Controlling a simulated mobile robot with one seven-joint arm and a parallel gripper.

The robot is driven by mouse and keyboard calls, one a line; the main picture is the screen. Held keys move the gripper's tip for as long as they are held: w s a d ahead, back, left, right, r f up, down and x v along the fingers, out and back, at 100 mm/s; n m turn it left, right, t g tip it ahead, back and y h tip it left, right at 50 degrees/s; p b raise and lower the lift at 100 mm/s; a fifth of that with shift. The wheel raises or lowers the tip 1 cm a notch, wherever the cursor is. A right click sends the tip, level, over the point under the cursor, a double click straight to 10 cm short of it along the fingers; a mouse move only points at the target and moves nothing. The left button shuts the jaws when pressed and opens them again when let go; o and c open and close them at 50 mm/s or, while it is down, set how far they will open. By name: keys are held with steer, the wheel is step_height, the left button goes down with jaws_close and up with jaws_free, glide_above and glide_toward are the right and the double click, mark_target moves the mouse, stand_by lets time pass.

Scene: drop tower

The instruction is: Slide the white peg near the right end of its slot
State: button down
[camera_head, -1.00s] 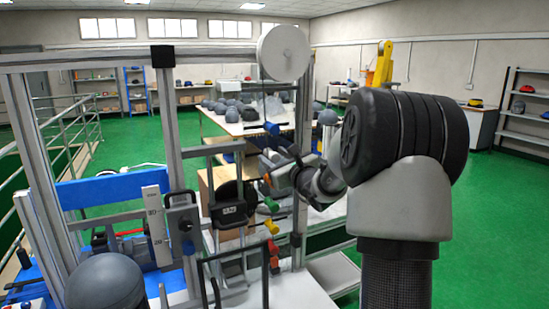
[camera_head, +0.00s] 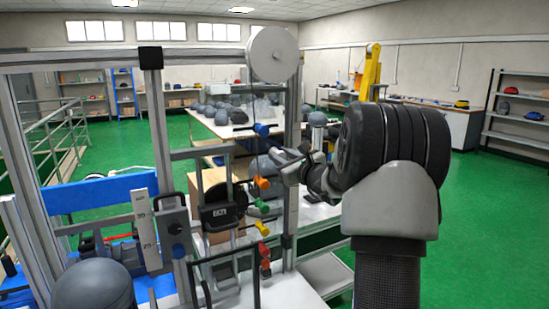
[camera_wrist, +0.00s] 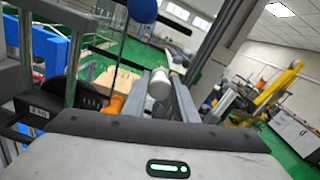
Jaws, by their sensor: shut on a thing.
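The white peg (camera_wrist: 160,84) shows as a pale, rounded end between the two fingers in the wrist view. My gripper (camera_wrist: 164,92) is shut on it. In the head view my gripper (camera_head: 281,160) is at the right part of the rig, between the height of the blue knob (camera_head: 262,130) and the orange knob (camera_head: 262,183). The peg itself is hidden by my gripper there, and its slot cannot be made out clearly in either view.
Below the orange knob are a green knob (camera_head: 263,206), a yellow knob (camera_head: 262,228) and a red knob (camera_head: 265,251). A grey upright post (camera_head: 292,120) stands close to my gripper. A black weight (camera_head: 219,207) hangs to the left. Green floor is free at the right.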

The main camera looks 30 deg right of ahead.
steer(key=shift+s+d+r, duration=0.1)
steer(key=shift+d+r, duration=0.05)
steer(key=shift+d, duration=0.35)
steer(key=c, duration=1.4)
jaws_free()
steer(key=shift+d, duration=0.1)
steer(key=shift+c, duration=0.2)
steer(key=shift+a, duration=0.2)
steer(key=s, duration=1.7)
steer(key=shift+s+d+b, duration=0.15)
steer(key=shift+d+b, duration=0.1)
steer(key=shift+b, duration=0.1)
